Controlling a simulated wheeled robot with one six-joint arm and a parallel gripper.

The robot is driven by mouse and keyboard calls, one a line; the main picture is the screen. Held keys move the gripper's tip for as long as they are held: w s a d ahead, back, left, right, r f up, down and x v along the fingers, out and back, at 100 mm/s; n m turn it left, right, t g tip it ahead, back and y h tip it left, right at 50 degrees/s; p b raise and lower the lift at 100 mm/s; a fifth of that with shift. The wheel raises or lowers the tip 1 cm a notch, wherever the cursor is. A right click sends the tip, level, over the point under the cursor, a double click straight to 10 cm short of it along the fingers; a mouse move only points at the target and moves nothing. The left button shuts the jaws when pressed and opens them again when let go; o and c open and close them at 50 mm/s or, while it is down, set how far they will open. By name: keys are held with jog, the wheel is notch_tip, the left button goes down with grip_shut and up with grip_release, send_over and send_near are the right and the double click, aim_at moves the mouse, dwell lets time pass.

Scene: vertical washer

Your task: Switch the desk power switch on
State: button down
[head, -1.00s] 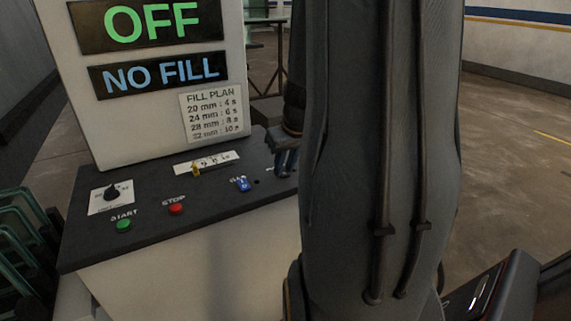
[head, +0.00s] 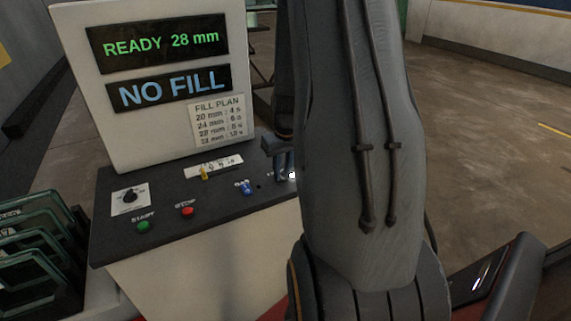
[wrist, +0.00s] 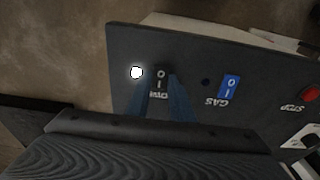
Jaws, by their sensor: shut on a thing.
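The power switch (wrist: 161,78) is a small black rocker marked O and I on the dark sloping desk panel (head: 215,208). In the wrist view a lit white lamp (wrist: 136,72) sits beside it, and its label is partly covered. My gripper (wrist: 164,92) is shut on the switch, with one bluish finger on each side. In the head view my gripper (head: 283,168) is down at the panel's right end and hides the switch; the lit lamp (head: 292,175) shows beside it. The upper display (head: 160,45) reads READY 28 mm.
A blue GAS switch (head: 246,187), a red STOP button (head: 187,211), a green START button (head: 143,226), a black knob (head: 130,196) and a yellow slider (head: 204,173) are on the panel. Glass panes (head: 40,240) stand in a rack at the left. The lower display (head: 168,90) reads NO FILL.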

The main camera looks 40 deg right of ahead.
aim_at(281, 177)
jog(key=shift+w+d+r+g+p, duration=0.1)
jog(key=shift+w+g+p, duration=0.2)
jog(key=shift+g+p, duration=0.45)
jog(key=c, duration=1.6)
grip_release()
jog(key=shift+o, duration=0.2)
notch_tip(281, 177, up, 8)
jog(key=b, duration=0.3)
jog(key=shift+s, duration=0.15)
jog(key=shift+f, duration=0.2)
